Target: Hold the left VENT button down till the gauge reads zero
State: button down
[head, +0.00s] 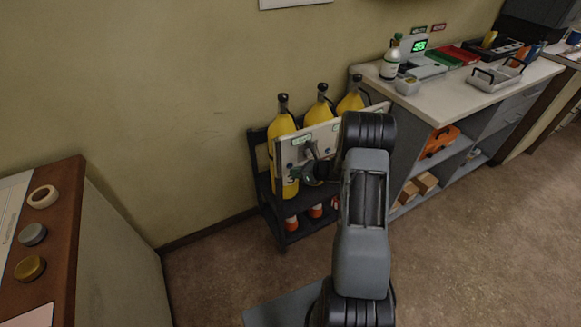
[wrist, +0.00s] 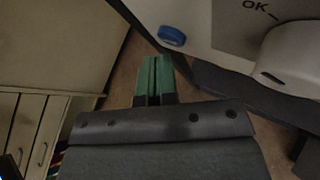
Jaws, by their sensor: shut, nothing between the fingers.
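A pale panel (head: 288,150) stands upright in front of yellow cylinders in a dark rack. My gripper (head: 318,172) is at the panel's front, partly hidden by my arm. In the wrist view my green fingers (wrist: 153,78) are shut together and empty. I cannot read a VENT label there. A rounded white housing (wrist: 292,55) is at the right, near a display area with "OK_". I cannot make out a gauge reading.
Several yellow cylinders (head: 283,128) stand in the dark rack (head: 262,190). A counter (head: 440,98) with a green-capped bottle (head: 391,60) and trays is at the right. A brown-edged console (head: 72,215) is at the left. Open floor lies between.

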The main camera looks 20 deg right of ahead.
jog(key=shift+s, duration=0.3)
jog(key=shift+s, duration=0.1)
jog(key=shift+s+d, duration=0.15)
jog(key=shift+s, duration=1.05)
jog(key=shift+s+d, duration=0.15)
jog(key=shift+s, duration=1.05)
jog(key=s+a+r+n+g+h+p, duration=0.1)
jog(key=s+a+r+n+g, duration=0.25)
jog(key=s+n, duration=0.35)
jog(key=s+a+r+n+g+h+p, duration=0.1)
jog(key=s+a+r+n+g, duration=0.3)
jog(key=n, duration=0.5)
jog(key=s+a+r+n+t+h+p, duration=0.1)
jog(key=s+a+r+n+h+p, duration=0.1)
jog(key=r+n, duration=0.5)
jog(key=s+a+r+n+t+h+p, duration=0.1)
jog(key=s+r+n+h, duration=0.3)
jog(key=r, duration=0.9)
jog(key=s+n, duration=0.2)
jog(key=s, duration=0.1)
jog(key=shift+a+n+h+p, duration=0.3)
jog(key=shift+a+n+p, duration=0.05)
jog(key=shift+n, duration=0.05)
